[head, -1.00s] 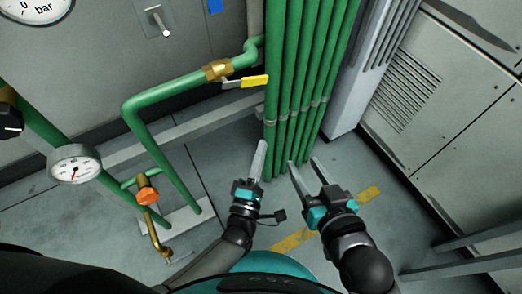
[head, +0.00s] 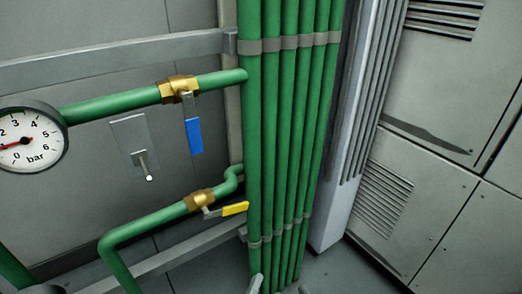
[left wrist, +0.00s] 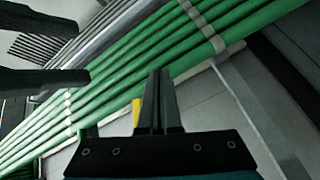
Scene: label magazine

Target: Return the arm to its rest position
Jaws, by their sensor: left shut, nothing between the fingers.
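My left gripper (left wrist: 158,100) shows in the left wrist view with its two fingers together and nothing between them. In the head view only its fingertip (head: 257,283) shows at the bottom edge, in front of the green pipes (head: 290,130). My right gripper (left wrist: 75,62) shows as two dark fingers standing apart at the left of the left wrist view, with no object seen between them. In the head view only a small tip of it shows at the bottom edge. Most of both arms is out of view.
A pressure gauge (head: 28,140), a blue-handled valve (head: 194,136), a yellow-handled valve (head: 234,209) and a toggle switch (head: 143,165) are left of the pipes. Grey cabinets (head: 430,110) stand at the right. Some bare floor (head: 335,272) shows below.

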